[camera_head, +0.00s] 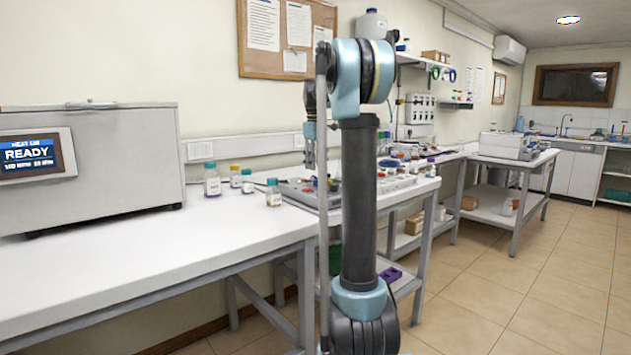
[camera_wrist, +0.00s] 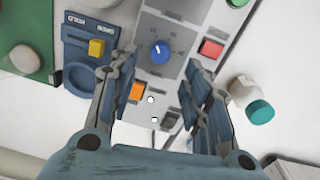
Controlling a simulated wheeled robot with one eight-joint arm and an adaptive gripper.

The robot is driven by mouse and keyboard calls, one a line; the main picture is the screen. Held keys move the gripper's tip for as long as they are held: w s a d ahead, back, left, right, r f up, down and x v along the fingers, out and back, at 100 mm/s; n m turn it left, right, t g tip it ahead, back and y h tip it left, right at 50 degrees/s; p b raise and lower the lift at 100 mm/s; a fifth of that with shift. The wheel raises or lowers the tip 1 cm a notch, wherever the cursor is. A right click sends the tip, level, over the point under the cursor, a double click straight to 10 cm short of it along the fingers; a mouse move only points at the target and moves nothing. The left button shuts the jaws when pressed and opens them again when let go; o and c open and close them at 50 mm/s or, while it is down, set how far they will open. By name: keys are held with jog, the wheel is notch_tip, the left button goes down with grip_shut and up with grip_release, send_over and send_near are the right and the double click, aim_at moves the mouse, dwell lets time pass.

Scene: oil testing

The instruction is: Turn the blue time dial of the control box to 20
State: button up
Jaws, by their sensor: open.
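The control box (camera_wrist: 184,10) shows in the wrist view as a grey panel. Its blue time dial (camera_wrist: 160,53) sits near the middle, a round knob with a white pointer mark and small scale marks around it. The numbers are too small to read. My gripper (camera_wrist: 158,72) is open, with one finger on each side below the dial, and nothing is between the fingers. I cannot tell how far above the panel the fingertips are. In the head view my arm hides much of the box on the bench.
A bottle with a teal cap (camera_wrist: 260,111) stands right of the box. The heating unit (camera_head: 90,155) reads READY at left. Several bottles (camera_head: 212,184) stand on the bench.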

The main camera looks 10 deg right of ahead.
aim_at(317, 180)
jog(key=shift+d+f, duration=0.1)
jog(key=shift+f, duration=3.1)
jog(key=shift+c, duration=0.3)
grip_shut()
